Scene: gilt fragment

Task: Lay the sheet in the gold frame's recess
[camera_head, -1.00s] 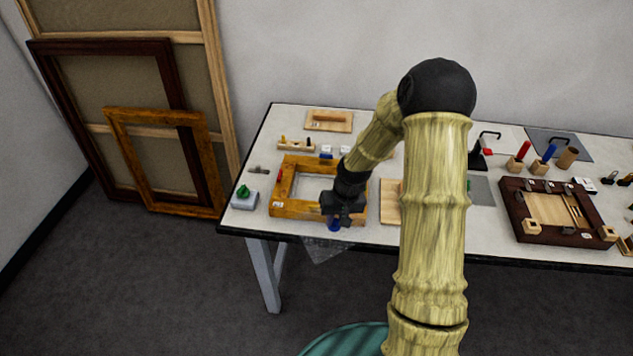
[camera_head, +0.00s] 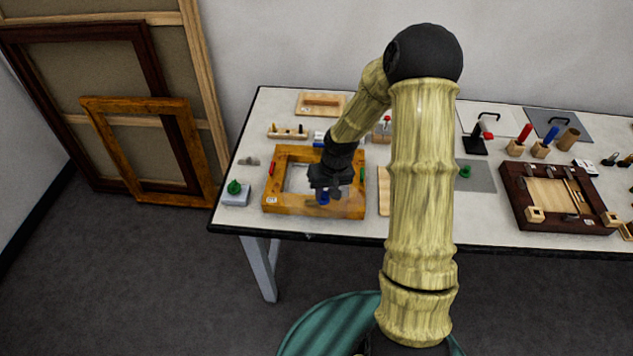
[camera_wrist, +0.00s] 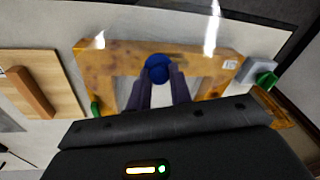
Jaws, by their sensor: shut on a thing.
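The gold frame (camera_head: 270,190) lies flat on the table's left part, and its recess is partly hidden by my arm. My gripper (camera_head: 325,193) is over the frame's front part, shut on a blue knob (camera_head: 323,199). The clear sheet (camera_head: 302,206) is very hard to see; a faint haze shows around the knob over the frame's front rail. In the wrist view the blue knob (camera_wrist: 158,68) sits between my fingertips (camera_wrist: 159,78), in front of the gold frame (camera_wrist: 98,65). Bright glints there appear to lie on the sheet. I cannot tell its height above the frame.
A grey block with a green knob (camera_head: 235,190) stands left of the frame. Behind are a small wooden rack (camera_head: 288,133) and a board with a bar (camera_head: 321,103). A dark brown frame (camera_head: 515,205) lies at the right. Other frames lean on the wall.

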